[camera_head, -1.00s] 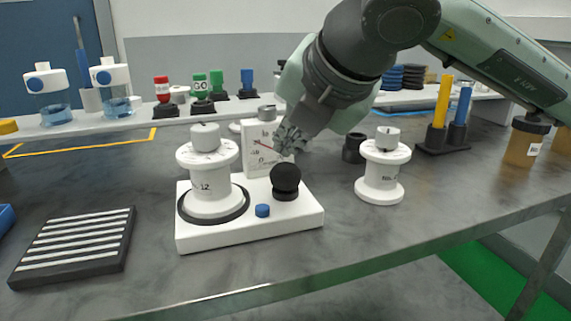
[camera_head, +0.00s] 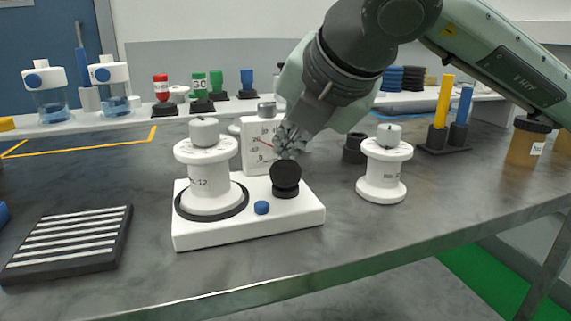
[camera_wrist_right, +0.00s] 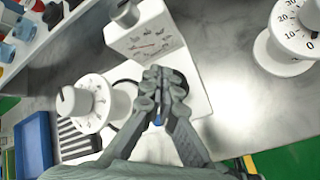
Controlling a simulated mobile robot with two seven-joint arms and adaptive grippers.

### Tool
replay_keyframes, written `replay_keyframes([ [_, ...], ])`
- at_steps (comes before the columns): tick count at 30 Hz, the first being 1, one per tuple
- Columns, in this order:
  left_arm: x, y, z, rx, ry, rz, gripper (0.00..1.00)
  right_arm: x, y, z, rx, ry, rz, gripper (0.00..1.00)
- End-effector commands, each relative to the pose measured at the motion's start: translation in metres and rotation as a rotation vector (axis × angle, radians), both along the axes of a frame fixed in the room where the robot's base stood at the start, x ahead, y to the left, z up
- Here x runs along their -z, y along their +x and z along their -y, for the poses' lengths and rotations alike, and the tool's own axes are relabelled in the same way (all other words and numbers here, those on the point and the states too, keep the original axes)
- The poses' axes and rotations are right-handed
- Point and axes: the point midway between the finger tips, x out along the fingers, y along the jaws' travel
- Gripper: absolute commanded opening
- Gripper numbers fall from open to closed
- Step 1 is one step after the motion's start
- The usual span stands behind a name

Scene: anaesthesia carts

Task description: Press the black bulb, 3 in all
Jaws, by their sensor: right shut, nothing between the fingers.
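The black bulb (camera_head: 286,175) stands on a black collar on the white base plate (camera_head: 240,232), right of a white drum marked 12 (camera_head: 208,178). My right gripper (camera_head: 288,146) is shut and empty, pointing down with its fingertips at the bulb's top; whether they touch it I cannot tell. In the right wrist view my closed right fingers (camera_wrist_right: 163,86) cover most of the bulb. A gauge with a red needle (camera_head: 258,150) stands behind the bulb, partly hidden by the gripper. My left gripper is not in view.
A small blue knob (camera_head: 261,207) sits in front of the bulb. A white spool-shaped dial (camera_head: 383,170) stands to the right, with a dark cup (camera_head: 354,148) behind it. A black striped pad (camera_head: 70,242) lies at the left. The front of the table is clear.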

Motion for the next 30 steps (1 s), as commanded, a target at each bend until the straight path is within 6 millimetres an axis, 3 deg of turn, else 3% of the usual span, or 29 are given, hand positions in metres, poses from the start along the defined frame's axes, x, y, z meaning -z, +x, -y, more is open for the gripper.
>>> replay_keyframes([
  [30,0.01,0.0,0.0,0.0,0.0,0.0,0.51,0.008,0.0,0.0,0.001,-0.001,0.0,0.0],
])
